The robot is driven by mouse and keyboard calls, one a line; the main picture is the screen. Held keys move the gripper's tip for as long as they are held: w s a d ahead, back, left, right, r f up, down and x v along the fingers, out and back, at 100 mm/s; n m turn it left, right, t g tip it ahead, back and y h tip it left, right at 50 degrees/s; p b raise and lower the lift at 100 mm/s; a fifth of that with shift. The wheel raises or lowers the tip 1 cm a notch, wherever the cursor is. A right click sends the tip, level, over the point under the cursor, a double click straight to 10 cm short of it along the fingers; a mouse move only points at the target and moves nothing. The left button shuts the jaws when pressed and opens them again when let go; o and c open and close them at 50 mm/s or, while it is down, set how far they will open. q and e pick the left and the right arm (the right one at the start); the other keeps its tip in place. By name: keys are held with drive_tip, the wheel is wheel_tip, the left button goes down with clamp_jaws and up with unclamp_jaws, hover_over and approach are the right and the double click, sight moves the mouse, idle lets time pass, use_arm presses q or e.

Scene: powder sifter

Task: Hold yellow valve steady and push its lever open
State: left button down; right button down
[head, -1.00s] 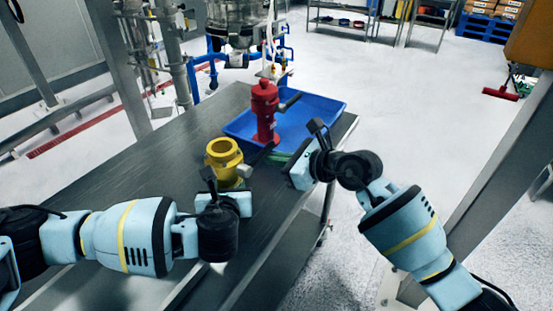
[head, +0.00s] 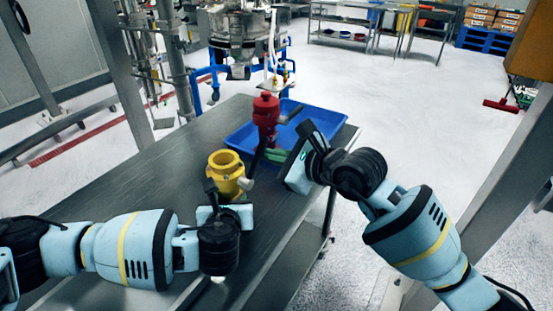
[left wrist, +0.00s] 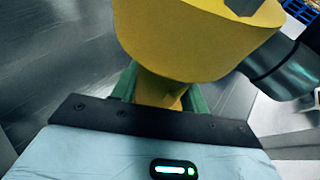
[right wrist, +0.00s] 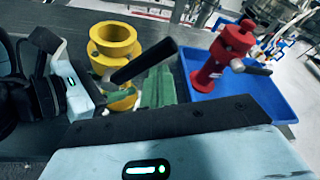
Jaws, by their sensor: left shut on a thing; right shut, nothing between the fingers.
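The yellow valve (head: 226,172) stands upright on the dark table, its round open top facing up. My left gripper (head: 232,190) is shut on its lower body; the left wrist view shows green fingers on both sides of the yellow valve (left wrist: 190,45). The valve's dark lever (head: 257,157) slants upward to the right in the head view; it shows with a black grip in the right wrist view (right wrist: 145,62). My right gripper (head: 277,155) is shut and empty, its green fingertips (right wrist: 157,85) close beside the lever. I cannot tell whether they touch it.
A blue tray (head: 322,116) lies behind the valve, with a red valve (head: 266,115) at its left side; the red valve's handle points right. The table (head: 150,165) is clear to the left of the yellow valve. Steel processing equipment (head: 240,40) stands beyond the table.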

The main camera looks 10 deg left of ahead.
drive_tip(key=shift+s+a+r, duration=0.2)
drive_tip(key=shift+s+r, duration=0.2)
drive_tip(key=shift+r, duration=0.25)
drive_tip(key=shift+s+a+r, duration=0.1)
drive_tip(key=shift+r, duration=0.05)
drive_tip(key=shift+r, duration=0.15)
use_arm(q)
drive_tip(key=shift+f, duration=0.2)
use_arm(e)
drive_tip(key=shift+r, duration=0.85)
use_arm(q)
drive_tip(key=shift+r, duration=0.3)
use_arm(e)
approach(261, 143)
drive_tip(key=d+f, duration=0.3)
drive_tip(key=shift+w+d+f, duration=0.1)
drive_tip(key=shift+w+f, duration=0.1)
drive_tip(key=shift+w, duration=0.05)
